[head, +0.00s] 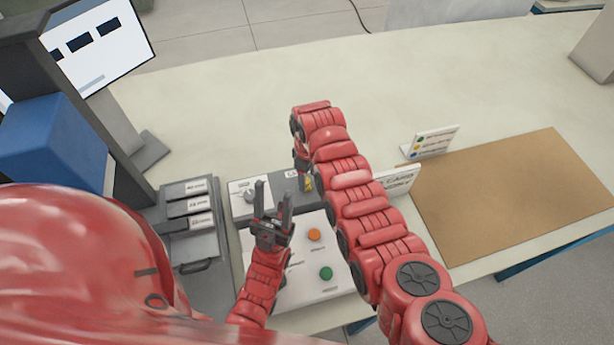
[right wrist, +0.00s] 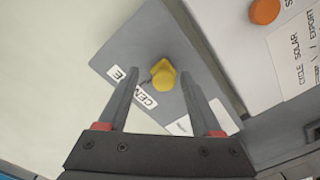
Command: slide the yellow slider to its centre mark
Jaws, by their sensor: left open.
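The yellow slider (head: 309,184) sits on a grey panel (head: 276,186), partly hidden by my right arm. In the right wrist view, the slider's yellow knob (right wrist: 163,76) shows between the tips of my open right gripper (right wrist: 160,88); I see no finger clearly touching it. A white label starting "CEN" (right wrist: 143,93) lies beside the knob, partly covered by the left-hand finger. In the head view, my right gripper (head: 301,160) points down at the panel, mostly hidden by its arm. My left gripper (head: 273,196) is open and empty above the panel's left part.
A white panel with an orange button (head: 314,234) and a green button (head: 326,273) lies in front. Grey labelled trays (head: 187,207) stand at left. A white sign (head: 400,181) and a brown mat (head: 520,195) are at right.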

